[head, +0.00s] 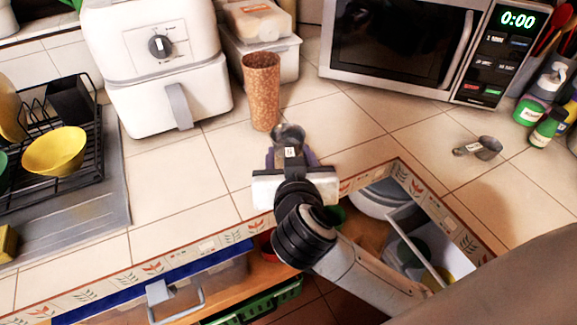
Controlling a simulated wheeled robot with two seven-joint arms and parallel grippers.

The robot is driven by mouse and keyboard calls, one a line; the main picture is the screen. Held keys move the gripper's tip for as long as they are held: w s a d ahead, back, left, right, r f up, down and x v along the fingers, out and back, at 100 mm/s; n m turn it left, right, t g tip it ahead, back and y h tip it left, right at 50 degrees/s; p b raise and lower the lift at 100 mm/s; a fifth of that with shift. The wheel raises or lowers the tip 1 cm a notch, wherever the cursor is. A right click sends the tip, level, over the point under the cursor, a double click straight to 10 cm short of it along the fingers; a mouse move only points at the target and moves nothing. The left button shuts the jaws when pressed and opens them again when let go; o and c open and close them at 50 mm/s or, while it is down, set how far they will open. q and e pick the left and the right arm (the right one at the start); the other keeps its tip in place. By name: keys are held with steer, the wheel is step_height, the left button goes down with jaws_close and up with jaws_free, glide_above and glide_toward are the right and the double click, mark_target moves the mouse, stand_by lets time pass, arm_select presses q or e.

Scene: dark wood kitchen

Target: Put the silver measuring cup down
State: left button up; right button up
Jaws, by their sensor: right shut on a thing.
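My right gripper (291,156) reaches in from the lower right over the front part of the tiled counter. It is shut on a small silver measuring cup (287,132), whose bowl shows just beyond the fingertips. The cup is close to the counter surface; I cannot tell whether it touches. A second silver measuring cup (488,146) lies on the counter at the right, its short handle pointing left. My left gripper is not in view.
A tall brown patterned cup (262,92) stands just behind the held cup. A white air fryer (160,65) and a microwave (400,45) stand at the back. A dish rack (85,125) is at left. Counter tiles (185,180) left of the gripper are clear. Open drawers lie below.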

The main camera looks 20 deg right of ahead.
steer(key=shift+f, duration=1.25)
steer(key=shift+f, duration=0.1)
steer(key=o, duration=1.1)
